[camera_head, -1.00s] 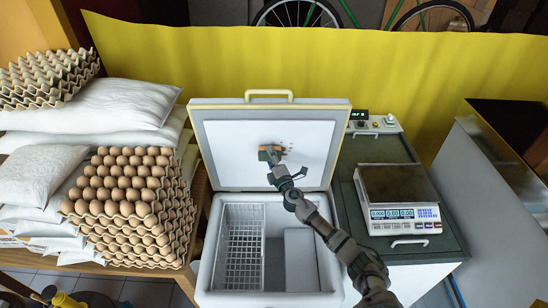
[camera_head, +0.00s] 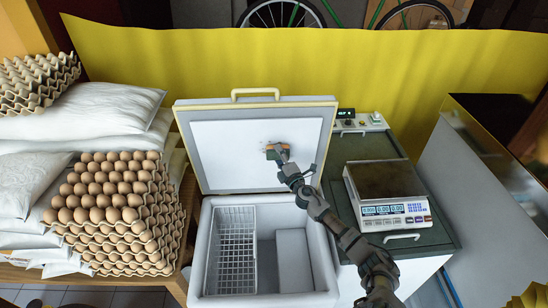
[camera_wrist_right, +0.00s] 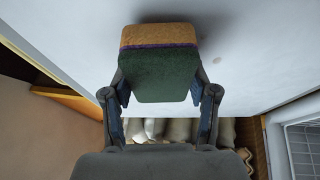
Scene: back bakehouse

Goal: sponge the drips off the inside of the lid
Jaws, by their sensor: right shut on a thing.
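The chest freezer's lid (camera_head: 222,160) stands open and upright, its pale inner panel facing me. My right gripper (camera_head: 280,157) is shut on a sponge (camera_head: 275,151) at the right of the panel's middle. In the right wrist view the sponge (camera_wrist_right: 159,70) has an orange-tan layer and a dark green layer, between the two fingers of my gripper (camera_wrist_right: 160,95). Its orange-tan side is at or very close to the panel; contact is hard to tell. My left gripper is out of view.
Below the lid, the open freezer (camera_head: 207,245) holds a white wire basket (camera_head: 232,250). A scale (camera_head: 385,195) stands on the dark green counter (camera_head: 345,170) to the right. Stacked egg trays (camera_head: 120,215) and white sacks (camera_head: 95,105) fill the left.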

